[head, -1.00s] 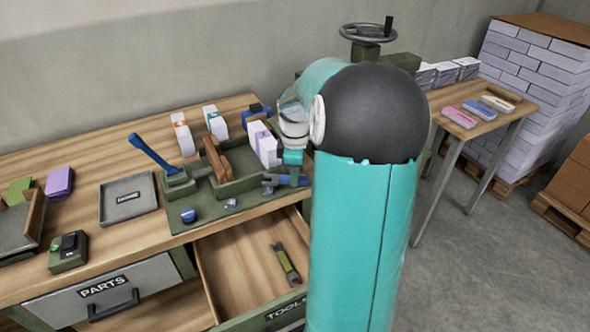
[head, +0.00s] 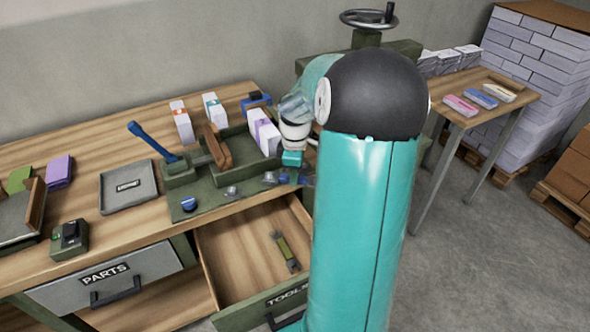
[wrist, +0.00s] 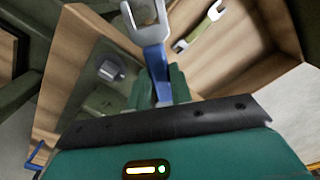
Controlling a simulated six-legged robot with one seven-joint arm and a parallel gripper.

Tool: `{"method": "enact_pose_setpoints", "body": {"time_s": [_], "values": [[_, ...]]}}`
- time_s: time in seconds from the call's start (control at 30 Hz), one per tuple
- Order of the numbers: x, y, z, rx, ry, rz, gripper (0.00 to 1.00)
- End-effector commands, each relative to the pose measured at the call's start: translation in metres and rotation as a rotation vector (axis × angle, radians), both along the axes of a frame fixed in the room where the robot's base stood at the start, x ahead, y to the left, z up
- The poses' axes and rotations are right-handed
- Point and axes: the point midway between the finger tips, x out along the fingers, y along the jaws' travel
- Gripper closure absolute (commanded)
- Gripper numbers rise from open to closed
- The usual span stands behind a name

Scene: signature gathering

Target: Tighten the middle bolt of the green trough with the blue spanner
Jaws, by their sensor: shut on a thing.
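The green trough (head: 218,185) stands on the bench, with a flange along its front edge. A grey bolt (head: 230,191) shows on the left of this flange, and what looks like the middle bolt (head: 269,178) is farther right. My gripper (wrist: 163,88) is shut on the blue spanner (wrist: 154,58). In the head view, my gripper (head: 292,160) is low over the flange's right end. The spanner's silver open jaw is at the top of the wrist view, cut by the edge; I cannot tell whether it is around a bolt. Another bolt (wrist: 110,69) is left of the handle.
The open tools drawer (head: 255,262) juts out below and holds a green spanner (head: 287,252). White boxes (head: 265,133) and a brown block (head: 216,146) are at the trough. A blue-handled lever (head: 152,143) rises to the left. A grey tray (head: 128,187) lies farther left.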

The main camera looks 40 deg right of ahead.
Motion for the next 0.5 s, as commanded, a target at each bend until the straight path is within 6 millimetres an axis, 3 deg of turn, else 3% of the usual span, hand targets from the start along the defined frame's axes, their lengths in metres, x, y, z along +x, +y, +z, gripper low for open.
{"method": "enact_pose_setpoints", "body": {"time_s": [0.5], "values": [[-0.011, 0.021, 0.001, -0.002, -0.002, -0.313, 1.0]]}}
